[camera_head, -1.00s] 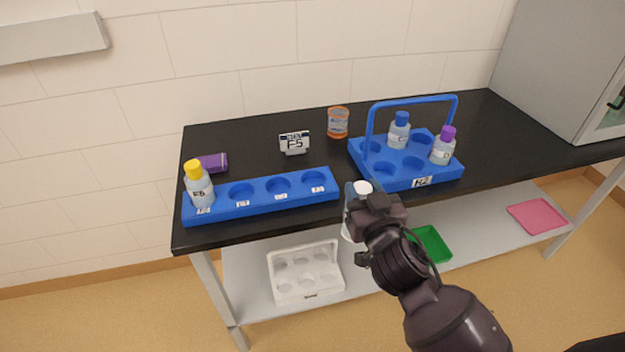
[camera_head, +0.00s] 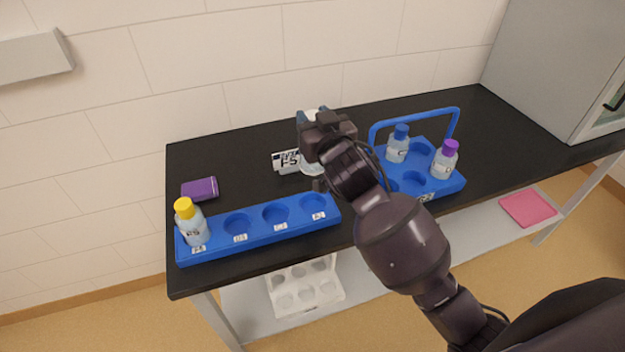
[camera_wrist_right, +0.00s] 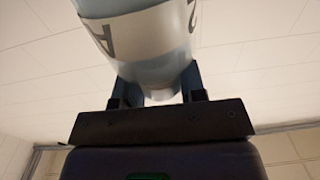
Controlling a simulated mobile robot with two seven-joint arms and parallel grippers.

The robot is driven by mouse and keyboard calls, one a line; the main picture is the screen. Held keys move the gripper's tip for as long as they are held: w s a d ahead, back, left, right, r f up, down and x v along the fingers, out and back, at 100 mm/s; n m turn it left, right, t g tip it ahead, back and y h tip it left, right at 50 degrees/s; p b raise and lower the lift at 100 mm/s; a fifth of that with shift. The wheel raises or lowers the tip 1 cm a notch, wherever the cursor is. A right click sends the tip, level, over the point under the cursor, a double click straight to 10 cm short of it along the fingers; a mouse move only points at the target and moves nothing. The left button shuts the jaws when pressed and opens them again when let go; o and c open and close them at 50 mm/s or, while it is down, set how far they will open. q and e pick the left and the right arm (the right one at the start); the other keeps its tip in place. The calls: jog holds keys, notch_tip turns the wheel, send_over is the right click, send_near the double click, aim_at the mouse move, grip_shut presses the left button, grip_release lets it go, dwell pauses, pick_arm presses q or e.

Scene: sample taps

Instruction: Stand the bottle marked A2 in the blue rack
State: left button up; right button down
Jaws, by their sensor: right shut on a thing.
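My right gripper (camera_head: 313,118) is shut on a bottle with a white label, held above the black table near the sign. In the right wrist view the bottle (camera_wrist_right: 150,62) is pale blue, and its label shows a large A and part of another character, perhaps a 2. In the head view the gripper hides most of it. The long blue rack (camera_head: 259,242) lies along the table's front left edge. Its left hole holds a yellow-capped bottle (camera_head: 191,224); the other three holes are empty. Their small labels are hard to read. My left gripper is not in view.
A blue carrier with a handle (camera_head: 458,126) stands right of my arm, holding a blue-capped bottle (camera_head: 398,146) and a purple-capped bottle (camera_head: 444,160). A small sign (camera_head: 286,161) is beside my gripper. A purple box (camera_head: 200,189) lies behind the rack. A white tray (camera_head: 305,287) is below.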

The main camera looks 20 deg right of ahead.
aim_at(318, 169)
notch_tip(318, 169, down, 11)
jog(key=shift+w+r+b, duration=0.1)
jog(key=shift+b, duration=0.6)
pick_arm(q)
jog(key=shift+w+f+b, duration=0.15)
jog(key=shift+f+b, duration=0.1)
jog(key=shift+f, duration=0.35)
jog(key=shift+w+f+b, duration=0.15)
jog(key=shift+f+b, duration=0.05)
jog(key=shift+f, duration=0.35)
pick_arm(e)
notch_tip(318, 169, down, 4)
jog(key=shift+f, duration=0.1)
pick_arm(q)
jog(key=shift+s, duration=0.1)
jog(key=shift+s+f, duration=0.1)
pick_arm(e)
jog(key=shift+f, duration=0.1)
jog(key=c, duration=0.7)
grip_release()
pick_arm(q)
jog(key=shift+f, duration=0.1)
